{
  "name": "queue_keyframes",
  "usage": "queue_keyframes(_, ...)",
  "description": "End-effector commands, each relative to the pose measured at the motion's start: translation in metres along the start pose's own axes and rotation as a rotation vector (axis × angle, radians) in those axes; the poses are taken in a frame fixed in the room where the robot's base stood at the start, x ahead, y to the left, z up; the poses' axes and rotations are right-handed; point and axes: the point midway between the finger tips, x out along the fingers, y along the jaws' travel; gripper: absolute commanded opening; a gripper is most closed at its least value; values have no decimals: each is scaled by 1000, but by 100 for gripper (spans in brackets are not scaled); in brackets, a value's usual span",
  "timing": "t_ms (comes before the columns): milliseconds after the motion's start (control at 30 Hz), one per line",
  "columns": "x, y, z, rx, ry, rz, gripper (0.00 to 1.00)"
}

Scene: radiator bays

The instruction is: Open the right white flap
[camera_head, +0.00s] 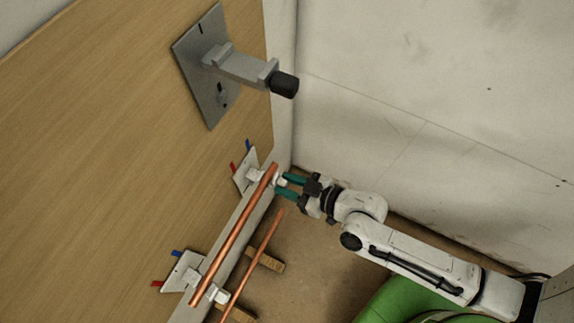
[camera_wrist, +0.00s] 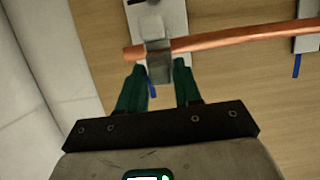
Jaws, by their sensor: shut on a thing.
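The right white flap (camera_wrist: 157,70) is at the bracket (camera_head: 245,170) near the end of a copper pipe (camera_head: 235,232). In the wrist view it sits in front of the pipe (camera_wrist: 235,39), looking greyish in shadow. My gripper (camera_head: 281,184) reaches it from the right with its teal fingers.
A second bracket (camera_head: 182,272) with a white flap (camera_head: 219,296) holds the pipe lower left. Another copper pipe (camera_head: 258,255) and wood blocks (camera_head: 265,260) lie below. A grey plate with a projecting arm (camera_head: 240,68) juts out above. A pale wall (camera_head: 440,90) stands right.

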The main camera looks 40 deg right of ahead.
Motion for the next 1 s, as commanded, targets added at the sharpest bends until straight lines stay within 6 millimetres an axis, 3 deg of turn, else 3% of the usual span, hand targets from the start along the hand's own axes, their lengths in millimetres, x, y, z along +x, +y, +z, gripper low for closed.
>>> queue_keyframes(33, 3, -1, 12, -2, 22, -3, 3)
queue_keyframes(100, 3, 0, 13, -2, 53, -2, 3)
queue_keyframes(567, 1, -1, 14, 1, 193, -2, 3)
queue_keyframes(1000, 0, -1, 12, 1, 214, -2, 3)
